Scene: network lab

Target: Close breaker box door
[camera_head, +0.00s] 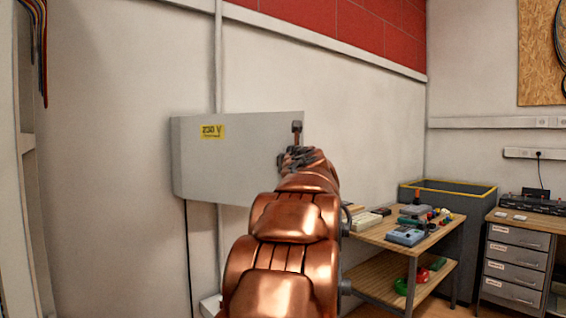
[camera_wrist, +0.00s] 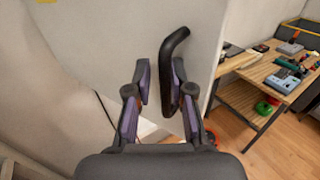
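The grey breaker box (camera_head: 240,160) with a yellow 230 V label (camera_head: 212,132) is on the white wall in the head view. Its door face (camera_wrist: 95,45) fills much of the wrist view; I cannot tell how far the door stands open. A black bent handle (camera_wrist: 172,48) sits near the door's right edge; its top also shows in the head view (camera_head: 297,127). My gripper (camera_wrist: 161,80) is at the handle with its fingers apart. The handle's lower part lies between them, close to the right finger, with a gap to the left one. My arm hides the box's lower right in the head view.
A wooden workbench (camera_head: 382,234) with devices stands to the right of the box. Beyond it are a dark bin (camera_head: 470,200) and a grey drawer cabinet (camera_head: 515,262). A vertical pipe (camera_head: 218,60) runs above the box. Bare wall lies left of the box.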

